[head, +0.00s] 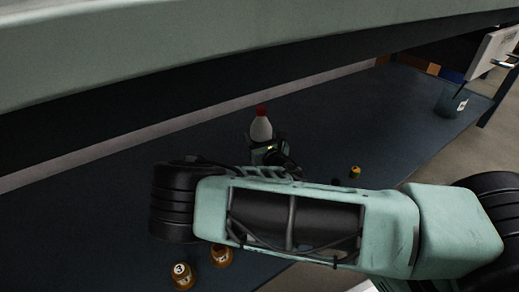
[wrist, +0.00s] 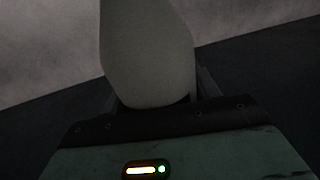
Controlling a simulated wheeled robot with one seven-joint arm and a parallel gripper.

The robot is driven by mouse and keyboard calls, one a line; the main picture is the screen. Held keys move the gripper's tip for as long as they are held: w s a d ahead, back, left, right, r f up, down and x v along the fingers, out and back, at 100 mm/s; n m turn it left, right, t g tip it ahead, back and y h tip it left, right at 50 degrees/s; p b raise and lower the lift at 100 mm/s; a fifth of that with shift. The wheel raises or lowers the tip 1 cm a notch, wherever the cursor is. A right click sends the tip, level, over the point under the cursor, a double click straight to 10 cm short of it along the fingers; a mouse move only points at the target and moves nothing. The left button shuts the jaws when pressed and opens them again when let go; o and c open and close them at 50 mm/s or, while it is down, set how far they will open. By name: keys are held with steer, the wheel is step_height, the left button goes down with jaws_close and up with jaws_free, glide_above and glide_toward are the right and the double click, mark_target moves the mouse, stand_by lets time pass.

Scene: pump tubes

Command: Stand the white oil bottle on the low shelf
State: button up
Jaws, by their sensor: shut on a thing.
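The white oil bottle (head: 261,128) has a red cap and looks upright in the head view. My gripper (head: 266,150) is at its lower part, shut on it. In the wrist view the pale body of the bottle (wrist: 148,55) fills the middle, rising from between the jaws; its base is hidden by the gripper. The low shelf (head: 330,110) is a dark blue-grey surface under the upper ledge. The bottle is over this shelf; I cannot tell whether its base touches it.
Two orange-brown numbered jars (head: 183,275) stand at the front left, near my arm. A bluish container (head: 452,103) stands at the far right end. The upper ledge (head: 200,45) overhangs the shelf. The shelf between the bottle and the container is clear.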

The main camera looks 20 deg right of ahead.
steer(key=shift+f+b, duration=0.75)
steer(key=shift+f, duration=0.7)
steer(key=shift+f, duration=0.2)
steer(key=o, duration=1.2)
steer(key=shift+o, duration=0.2)
